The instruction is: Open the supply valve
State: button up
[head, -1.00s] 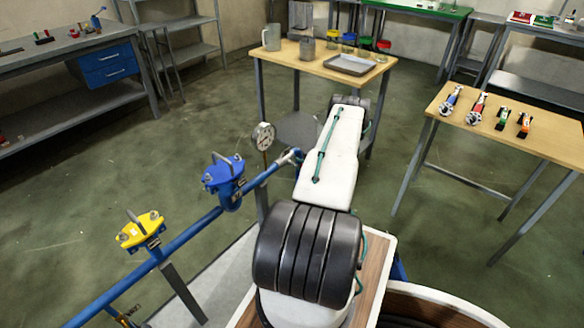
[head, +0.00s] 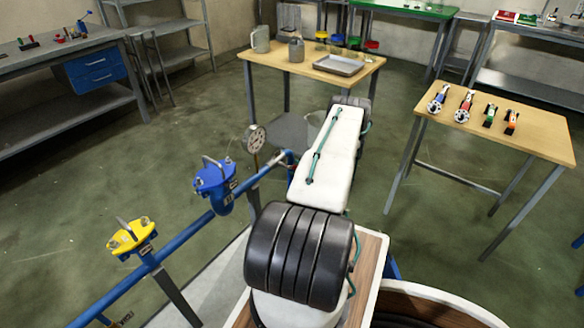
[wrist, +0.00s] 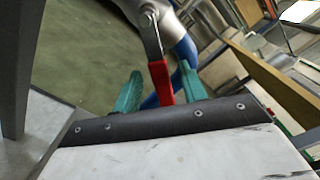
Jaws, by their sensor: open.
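A valve with a grey metal body (wrist: 148,10) and a red lever handle (wrist: 161,82) shows in the wrist view, on a blue pipe (wrist: 187,52). I take it for the supply valve. My gripper (wrist: 160,70) has teal fingers that stand apart on either side of the red handle. The handle lies between them, and I cannot tell whether either finger touches it. In the head view my own arm hides the gripper and the red handle.
The blue pipe (head: 183,240) runs along the left with a yellow-topped fitting (head: 132,238), a blue fitting (head: 214,180) and a round gauge (head: 255,139). A wooden table (head: 300,68) with vessels stands ahead. Another table (head: 540,135) with several valves stands at right.

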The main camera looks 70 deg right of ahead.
aim_at(295, 168)
jog(key=shift+v, duration=2)
